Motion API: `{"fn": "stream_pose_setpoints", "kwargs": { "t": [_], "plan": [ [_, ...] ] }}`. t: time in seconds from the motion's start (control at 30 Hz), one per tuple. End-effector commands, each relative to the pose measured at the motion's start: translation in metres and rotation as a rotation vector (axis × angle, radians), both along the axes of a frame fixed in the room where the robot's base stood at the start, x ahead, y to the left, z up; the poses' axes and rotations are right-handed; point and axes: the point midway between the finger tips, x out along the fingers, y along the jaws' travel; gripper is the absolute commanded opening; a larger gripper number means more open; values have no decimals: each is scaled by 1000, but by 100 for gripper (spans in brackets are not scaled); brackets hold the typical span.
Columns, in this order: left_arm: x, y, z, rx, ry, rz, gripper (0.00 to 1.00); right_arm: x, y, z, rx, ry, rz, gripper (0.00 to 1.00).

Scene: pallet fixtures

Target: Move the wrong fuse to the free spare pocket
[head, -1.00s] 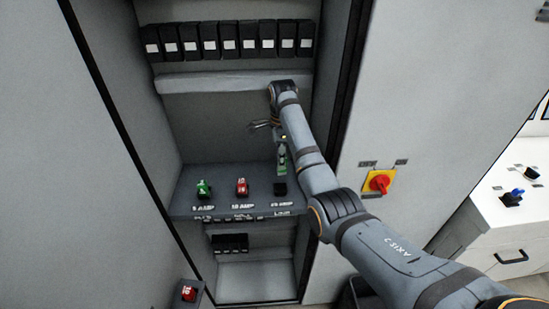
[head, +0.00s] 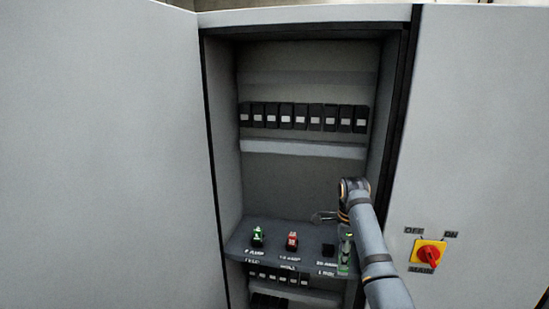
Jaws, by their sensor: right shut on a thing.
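My right gripper (head: 345,262) points down in front of the right end of the fuse shelf (head: 270,228). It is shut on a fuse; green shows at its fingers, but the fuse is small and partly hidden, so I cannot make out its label. On the shelf, a green fuse (head: 258,236) stands at the left position and a red fuse (head: 292,240) at the middle one. The right position shows a bare black socket (head: 327,250), just left of my gripper. The rating labels below are blurred. No spare pocket can be made out. My left gripper is out of view.
A row of black breakers (head: 301,118) sits above a pale rail (head: 303,149) inside the cabinet. Smaller black modules (head: 278,277) are below the shelf. Cabinet walls close in on both sides. A red rotary switch (head: 429,254) is on the right panel.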

Motion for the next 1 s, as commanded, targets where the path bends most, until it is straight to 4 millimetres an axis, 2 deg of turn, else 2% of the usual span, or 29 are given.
{"fn": "stream_pose_setpoints", "kwargs": {
  "t": [0.03, 0.2, 0.37, 0.5, 0.67, 1.0],
  "plan": [
    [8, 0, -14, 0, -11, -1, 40, 0, 0, -15, 0, 0, 0, 0],
    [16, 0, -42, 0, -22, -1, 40, 0, 0, -43, 0, 0, 0, 0],
    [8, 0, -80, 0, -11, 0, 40, 0, 0, -81, 0, 0, 0, 0],
    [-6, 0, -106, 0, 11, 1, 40, 1, 0, -105, 0, -1, 0, 0],
    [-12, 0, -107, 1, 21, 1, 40, 1, 0, -105, 0, -1, 0, 0],
    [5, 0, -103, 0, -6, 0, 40, 1, 0, -104, 0, 0, 0, 0]
  ]
}}
